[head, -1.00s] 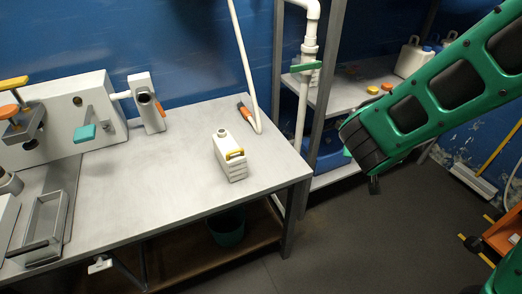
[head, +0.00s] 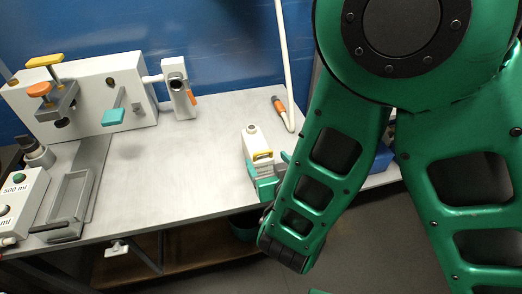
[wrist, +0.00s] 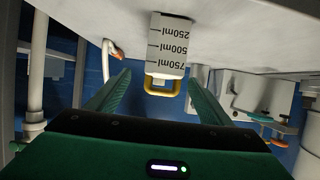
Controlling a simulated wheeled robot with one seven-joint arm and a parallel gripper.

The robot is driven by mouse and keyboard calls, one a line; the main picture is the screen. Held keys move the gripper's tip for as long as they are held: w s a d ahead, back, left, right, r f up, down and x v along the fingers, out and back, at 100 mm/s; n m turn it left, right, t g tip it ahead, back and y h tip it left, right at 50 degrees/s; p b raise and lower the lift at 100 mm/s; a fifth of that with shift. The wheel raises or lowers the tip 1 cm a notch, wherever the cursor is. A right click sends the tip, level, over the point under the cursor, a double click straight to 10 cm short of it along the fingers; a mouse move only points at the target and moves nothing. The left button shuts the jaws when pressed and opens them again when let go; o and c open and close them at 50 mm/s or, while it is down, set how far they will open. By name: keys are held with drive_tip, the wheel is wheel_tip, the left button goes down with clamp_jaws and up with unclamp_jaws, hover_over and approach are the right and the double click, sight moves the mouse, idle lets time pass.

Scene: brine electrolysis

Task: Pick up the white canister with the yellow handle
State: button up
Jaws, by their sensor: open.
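The white canister (head: 251,141) with a yellow handle (head: 262,155) stands on the bench near its front right edge. In the wrist view, which is upside down, the canister (wrist: 170,50) shows volume marks and its yellow handle (wrist: 148,86). In the wrist view my gripper (wrist: 160,76) is open, with the canister and handle ahead between the spread fingertips. Contact cannot be told. My arm hides part of the bench's right end.
A white pipe (head: 286,70) and an orange-tipped tool (head: 279,104) are behind the canister. A valve block (head: 92,92) and a grey tray (head: 72,200) are on the left. The bench middle (head: 165,165) is clear.

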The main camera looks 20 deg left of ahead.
sight(257, 147)
drive_tip(key=x, duration=0.5)
drive_tip(key=shift+w+a+f, duration=0.1)
drive_tip(key=shift+w+a, duration=0.05)
drive_tip(key=shift+w, duration=0.2)
drive_tip(key=shift+a+r+x, duration=0.1)
drive_tip(key=shift+a+x, duration=0.05)
drive_tip(key=shift+x, duration=1.1)
drive_tip(key=shift+a+r+x, duration=0.15)
drive_tip(key=shift+x, duration=1.1)
drive_tip(key=shift+s, duration=0.15)
drive_tip(key=c, duration=1.2)
